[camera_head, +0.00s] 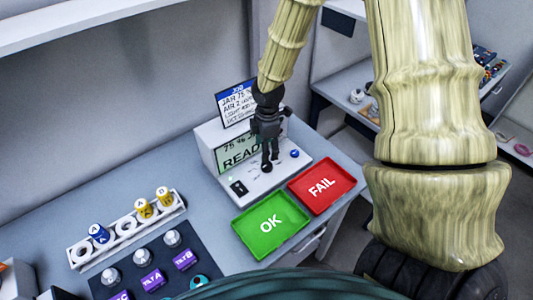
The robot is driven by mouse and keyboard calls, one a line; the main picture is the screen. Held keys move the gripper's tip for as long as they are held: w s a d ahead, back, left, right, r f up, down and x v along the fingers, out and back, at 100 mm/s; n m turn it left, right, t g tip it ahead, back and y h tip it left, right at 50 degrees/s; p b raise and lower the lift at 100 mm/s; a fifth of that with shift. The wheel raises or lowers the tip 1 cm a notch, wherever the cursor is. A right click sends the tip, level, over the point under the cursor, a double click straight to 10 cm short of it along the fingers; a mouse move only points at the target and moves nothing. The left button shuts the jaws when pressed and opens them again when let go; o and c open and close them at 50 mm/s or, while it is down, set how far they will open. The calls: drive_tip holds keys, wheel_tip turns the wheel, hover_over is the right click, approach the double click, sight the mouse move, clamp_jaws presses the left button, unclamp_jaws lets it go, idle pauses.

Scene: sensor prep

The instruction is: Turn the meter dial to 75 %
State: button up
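The meter is a white box (218,137) on the bench, with a pale green display (240,152) that shows a partly covered "READ..." and a small percent figure too blurred to read surely. My gripper (270,163) points down over the meter's front panel, its dark fingers close together and their tips at or just above the panel. The dial is not clearly visible; the fingers may cover it. A small blue knob or button (294,153) shows right of the fingers, and a black switch (238,187) at the left of the panel. I cannot tell whether the fingers grip anything.
A card (236,101) with "JAR 75 %" stands behind the meter. A green OK tray (270,224) and red FAIL tray (322,185) lie in front. A white rack (125,228) with capped jars and a dark mat (205,262) are at the lower left.

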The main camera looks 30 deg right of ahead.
drive_tip(key=shift+s+r, duration=0.1)
drive_tip(key=shift+r, duration=1.55)
drive_tip(key=shift+f, duration=0.1)
